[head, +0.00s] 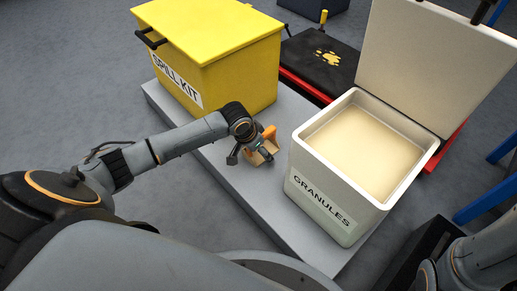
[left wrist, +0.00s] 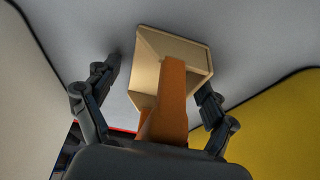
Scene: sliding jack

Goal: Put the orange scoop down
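The orange scoop (head: 269,133) has an orange handle and a tan, open bowl. It appears to lie on the grey platform (head: 225,170), in the gap between the yellow box and the granules bin. In the left wrist view the scoop (left wrist: 172,95) points away from me, its handle towards my palm. My left gripper (head: 250,156) is just over it. Its fingers, also in the left wrist view (left wrist: 160,82), are spread wide on both sides of the scoop, with gaps to the handle. My right gripper is out of view; only part of that arm shows at lower right.
The yellow SPILL KIT box (head: 225,62) stands behind left on the platform. The white GRANULES bin (head: 318,205) stands right, lid (head: 430,65) raised, filled with pale granules (head: 365,140). A black and red jack (head: 318,62) is behind. The platform's front strip is bare.

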